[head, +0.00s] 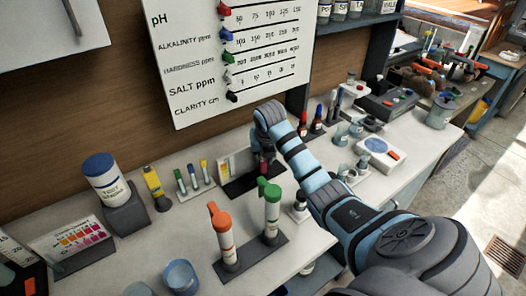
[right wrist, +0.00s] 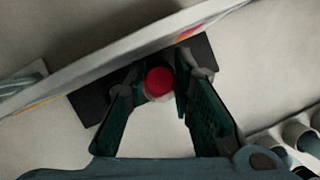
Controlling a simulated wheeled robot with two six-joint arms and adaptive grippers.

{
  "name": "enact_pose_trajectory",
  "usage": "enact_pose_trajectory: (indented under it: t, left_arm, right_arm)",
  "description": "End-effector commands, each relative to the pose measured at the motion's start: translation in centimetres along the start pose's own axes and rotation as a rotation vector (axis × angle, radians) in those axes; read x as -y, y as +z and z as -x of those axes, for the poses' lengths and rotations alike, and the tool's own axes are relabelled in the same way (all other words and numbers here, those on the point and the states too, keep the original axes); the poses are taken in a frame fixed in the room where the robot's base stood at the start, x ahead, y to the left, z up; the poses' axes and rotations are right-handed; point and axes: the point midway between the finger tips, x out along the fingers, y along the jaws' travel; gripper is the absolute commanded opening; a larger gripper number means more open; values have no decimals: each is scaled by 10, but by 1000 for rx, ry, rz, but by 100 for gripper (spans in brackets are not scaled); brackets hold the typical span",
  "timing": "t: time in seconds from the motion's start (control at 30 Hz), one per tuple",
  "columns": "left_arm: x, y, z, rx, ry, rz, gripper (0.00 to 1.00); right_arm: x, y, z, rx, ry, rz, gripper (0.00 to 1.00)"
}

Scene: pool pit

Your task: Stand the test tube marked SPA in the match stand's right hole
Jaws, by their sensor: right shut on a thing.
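My right gripper (head: 263,150) is over the dark match stand (head: 240,187) at the back of the bench. In the right wrist view its two fingers (right wrist: 163,88) are shut on a red-capped test tube (right wrist: 159,80), seen nearly end-on from above. The dark stand (right wrist: 92,104) lies below the tube, beside a pale upright card (right wrist: 120,50). The card also shows in the head view (head: 224,168). The gripper hides most of the tube, so I cannot tell whether its foot is in a hole. No SPA mark is readable. My left gripper is not in view.
An orange-topped tube (head: 222,240) and a green-topped tube (head: 271,210) stand in front of the match stand. Several small tubes (head: 193,177) in a rack stand to its left. A wall chart (head: 235,60) hangs behind.

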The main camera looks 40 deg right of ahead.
Motion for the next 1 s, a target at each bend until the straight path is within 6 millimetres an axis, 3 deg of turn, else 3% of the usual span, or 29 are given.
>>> enact_pose_trajectory:
  t: [0.9, 0.93, 1.0]
  left_arm:
    - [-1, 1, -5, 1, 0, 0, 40]
    - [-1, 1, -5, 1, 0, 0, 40]
    - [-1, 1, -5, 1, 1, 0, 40]
  right_arm:
    - [0, -2, -5, 0, 0, 0, 3]
    - [0, -2, -5, 0, 0, 0, 24]
    - [0, -2, -5, 0, 0, 0, 35]
